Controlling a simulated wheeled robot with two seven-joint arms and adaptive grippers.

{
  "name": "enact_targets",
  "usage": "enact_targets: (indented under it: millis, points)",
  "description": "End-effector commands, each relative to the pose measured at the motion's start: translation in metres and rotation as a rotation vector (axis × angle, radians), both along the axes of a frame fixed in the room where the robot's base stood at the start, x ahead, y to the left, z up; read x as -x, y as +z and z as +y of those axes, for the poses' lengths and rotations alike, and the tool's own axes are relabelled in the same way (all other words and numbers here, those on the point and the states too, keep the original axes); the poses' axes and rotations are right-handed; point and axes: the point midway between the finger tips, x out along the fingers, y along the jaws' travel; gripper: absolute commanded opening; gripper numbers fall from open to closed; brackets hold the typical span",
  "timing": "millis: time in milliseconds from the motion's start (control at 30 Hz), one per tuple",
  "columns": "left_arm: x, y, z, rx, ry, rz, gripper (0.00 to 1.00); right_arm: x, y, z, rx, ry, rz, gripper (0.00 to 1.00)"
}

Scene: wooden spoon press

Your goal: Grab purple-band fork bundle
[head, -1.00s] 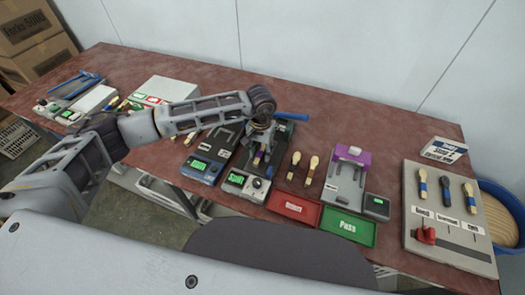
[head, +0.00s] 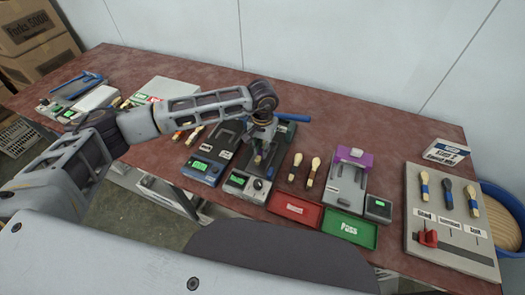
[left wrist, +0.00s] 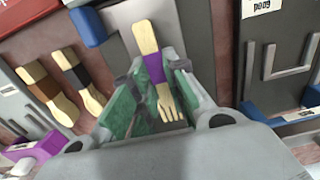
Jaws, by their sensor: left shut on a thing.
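The purple-band fork bundle (left wrist: 153,68) is pale wood with a purple band around its middle and fork tines at one end. In the left wrist view it lies between the two fingers of my left gripper (left wrist: 152,90), which are shut on it at the band. In the head view my left gripper (head: 261,138) is over the grey press (head: 243,187) with the blue handle (head: 293,117), and the bundle is mostly hidden there. I cannot tell whether the bundle still touches the press. My right gripper is not in view.
Two more bundles (head: 295,166) (head: 312,171) lie right of the press. A red tray (head: 293,209) and a green Pass tray (head: 348,229) sit at the front edge. A purple-topped device (head: 347,180) and a grey sample board (head: 448,225) stand farther right. Another press (head: 209,158) is left.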

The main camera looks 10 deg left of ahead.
Motion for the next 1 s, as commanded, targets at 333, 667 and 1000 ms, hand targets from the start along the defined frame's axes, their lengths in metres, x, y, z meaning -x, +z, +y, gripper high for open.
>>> enact_targets:
  millis: [333,667,1000]
  points:
    - [-0.001,0.051,0.000,0.000,0.001,-0.002,0.02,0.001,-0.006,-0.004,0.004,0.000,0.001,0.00]
    - [0.000,0.079,0.000,0.000,0.000,-0.001,0.02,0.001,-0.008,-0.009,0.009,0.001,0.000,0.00]
    - [0.000,0.080,0.000,0.000,0.001,0.000,0.02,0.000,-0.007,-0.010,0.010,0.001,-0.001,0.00]
